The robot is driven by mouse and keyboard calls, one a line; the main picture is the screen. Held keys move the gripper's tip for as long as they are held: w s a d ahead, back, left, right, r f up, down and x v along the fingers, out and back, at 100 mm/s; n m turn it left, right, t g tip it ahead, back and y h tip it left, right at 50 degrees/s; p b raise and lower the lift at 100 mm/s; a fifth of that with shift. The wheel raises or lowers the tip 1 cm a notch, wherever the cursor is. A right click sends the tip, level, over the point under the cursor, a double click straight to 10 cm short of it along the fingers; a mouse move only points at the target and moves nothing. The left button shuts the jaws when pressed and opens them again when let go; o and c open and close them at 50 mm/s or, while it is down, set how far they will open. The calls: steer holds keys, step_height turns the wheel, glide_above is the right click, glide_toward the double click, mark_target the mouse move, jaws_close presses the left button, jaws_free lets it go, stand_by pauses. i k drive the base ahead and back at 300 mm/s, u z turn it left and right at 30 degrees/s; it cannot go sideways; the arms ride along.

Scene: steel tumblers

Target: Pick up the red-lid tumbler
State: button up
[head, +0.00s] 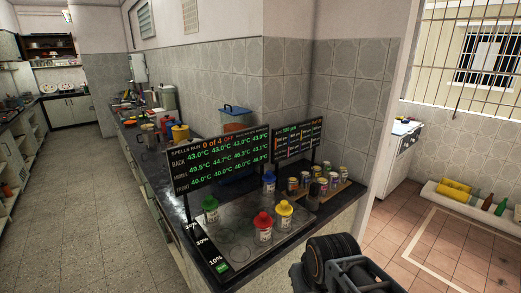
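The red-lid tumbler (263,232) stands upright near the front of a grey plate (236,252) with ring marks, on the dark counter. Its body is pale with a label. The yellow-lid tumbler (284,216) stands close behind it to the right. The green-lid tumbler (210,211) is at the plate's left and the blue-lid tumbler (268,184) at its back. My dark arm end with my gripper (365,275) shows at the bottom edge, right of the counter and apart from the tumblers. Its fingers cannot be made out.
A temperature board (218,158) stands behind the plate and reads "0 of 4 OFF". A second board (298,138) stands to its right. Several small cans (326,171) stand on a tray right of the plate. Open floor (110,225) lies left of the counter.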

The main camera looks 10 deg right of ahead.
mark_target(263, 223)
steer(key=z, duration=0.95)
steer(key=i, duration=1.1)
steer(key=u, duration=2.35)
